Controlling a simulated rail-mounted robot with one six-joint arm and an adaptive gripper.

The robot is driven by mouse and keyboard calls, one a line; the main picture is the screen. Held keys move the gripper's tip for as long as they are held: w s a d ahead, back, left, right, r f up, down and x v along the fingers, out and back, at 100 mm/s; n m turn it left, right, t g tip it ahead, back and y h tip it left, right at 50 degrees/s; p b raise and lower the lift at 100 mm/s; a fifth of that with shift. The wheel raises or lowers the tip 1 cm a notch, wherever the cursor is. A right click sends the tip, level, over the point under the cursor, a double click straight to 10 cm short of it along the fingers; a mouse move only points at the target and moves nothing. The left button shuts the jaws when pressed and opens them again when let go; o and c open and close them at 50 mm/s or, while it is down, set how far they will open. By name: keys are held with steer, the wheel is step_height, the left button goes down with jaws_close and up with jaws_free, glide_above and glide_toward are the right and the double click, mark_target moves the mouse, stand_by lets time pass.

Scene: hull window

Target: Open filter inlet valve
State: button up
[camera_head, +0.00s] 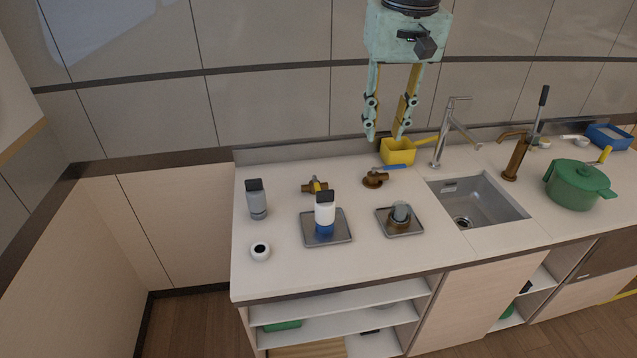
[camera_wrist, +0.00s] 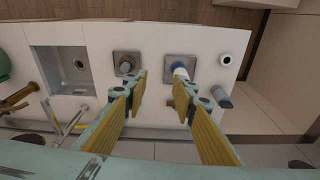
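Two brass valves stand at the back of the counter. One valve (camera_head: 315,186) has a yellow handle; the other valve (camera_head: 375,178), to its right, has a blue lever pointing right. Which is the filter inlet valve cannot be told from the pictures. A white and blue filter-like canister (camera_head: 325,212) stands upright on a square metal tray (camera_head: 345,233); it also shows in the wrist view (camera_wrist: 180,70). My gripper (camera_head: 385,138) is open and empty, pointing down above the back of the counter, apart from both valves. In the wrist view its fingers (camera_wrist: 163,85) partly cover the valve area.
A second metal tray (camera_head: 413,231) holds a brass fitting with a grey top. A grey bottle (camera_head: 257,204) and small white cup (camera_head: 260,251) stand left. A yellow box (camera_head: 398,152), sink (camera_head: 473,202), tall faucet (camera_head: 440,145) and green pot (camera_head: 575,187) lie right. The front counter is clear.

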steer(key=w+a+f+p, duration=0.1)
steer(key=w+a+f, duration=0.3)
steer(key=w, duration=0.3)
steer(key=w+a+f+p, duration=0.2)
steer(key=w+a+f, duration=0.15)
steer(key=w, duration=0.35)
steer(key=n+g+p, duration=0.1)
steer(key=g+p, duration=0.1)
glide_above(318, 189)
step_height(318, 189, down, 14)
steer(key=shift+r, duration=0.15)
steer(key=shift+f+p, duration=0.4)
steer(key=shift+f, duration=6.5)
jaws_close()
